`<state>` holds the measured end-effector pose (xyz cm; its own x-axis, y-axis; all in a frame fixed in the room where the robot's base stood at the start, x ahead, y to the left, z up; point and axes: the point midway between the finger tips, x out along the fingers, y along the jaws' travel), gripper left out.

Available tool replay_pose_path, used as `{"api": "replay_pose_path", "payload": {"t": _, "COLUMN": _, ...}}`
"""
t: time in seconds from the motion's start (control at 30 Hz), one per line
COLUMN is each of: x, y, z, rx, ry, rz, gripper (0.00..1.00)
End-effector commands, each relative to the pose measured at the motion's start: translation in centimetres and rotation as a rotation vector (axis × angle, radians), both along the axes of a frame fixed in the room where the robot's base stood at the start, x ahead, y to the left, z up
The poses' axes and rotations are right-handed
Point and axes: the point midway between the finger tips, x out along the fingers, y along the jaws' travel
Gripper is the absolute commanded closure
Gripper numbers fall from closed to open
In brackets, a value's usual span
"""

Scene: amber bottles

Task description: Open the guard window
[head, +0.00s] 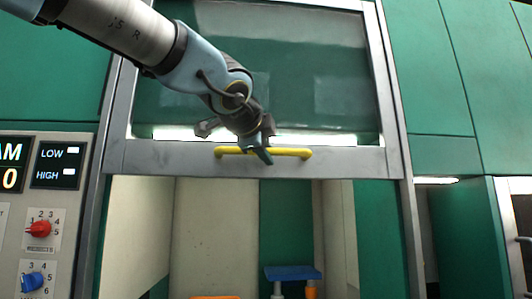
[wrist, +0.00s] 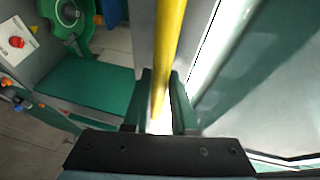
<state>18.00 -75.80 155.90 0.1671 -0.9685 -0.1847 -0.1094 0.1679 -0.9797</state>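The guard window (head: 330,62) is a large tinted pane in a grey metal frame, in the upper middle of the head view. Its lower rail (head: 345,163) carries a horizontal yellow handle (head: 292,152). Below the rail the bay is open to view. My gripper (head: 263,150) is at the middle of the handle. In the wrist view the handle (wrist: 168,45) runs between the two fingers of my gripper (wrist: 161,85), which sit close on both sides of it. Part of the handle is hidden behind the fingers in the head view.
A control panel (head: 55,200) with a red knob (head: 39,229) and a blue knob (head: 33,281) stands at the left. Inside the bay is a blue platform (head: 292,272). Green cabinet walls (head: 440,70) flank the window.

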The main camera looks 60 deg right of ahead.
Motion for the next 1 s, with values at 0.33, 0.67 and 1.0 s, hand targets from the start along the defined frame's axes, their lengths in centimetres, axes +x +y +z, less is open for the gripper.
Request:
{"api": "replay_pose_path", "payload": {"t": 0.33, "x": 0.0, "y": 0.0, "z": -0.1, "rx": 0.001, "ry": 0.000, "rz": 0.000, "gripper": 0.48}}
{"api": "replay_pose_path", "payload": {"t": 0.67, "x": -0.3, "y": 1.8, "z": 0.4, "rx": -0.001, "ry": -0.001, "rz": 0.001, "gripper": 0.48}}
{"api": "replay_pose_path", "payload": {"t": 1.0, "x": -1.4, "y": 7.9, "z": 1.5, "rx": -0.003, "ry": 0.000, "rz": -0.001, "gripper": 0.48}}
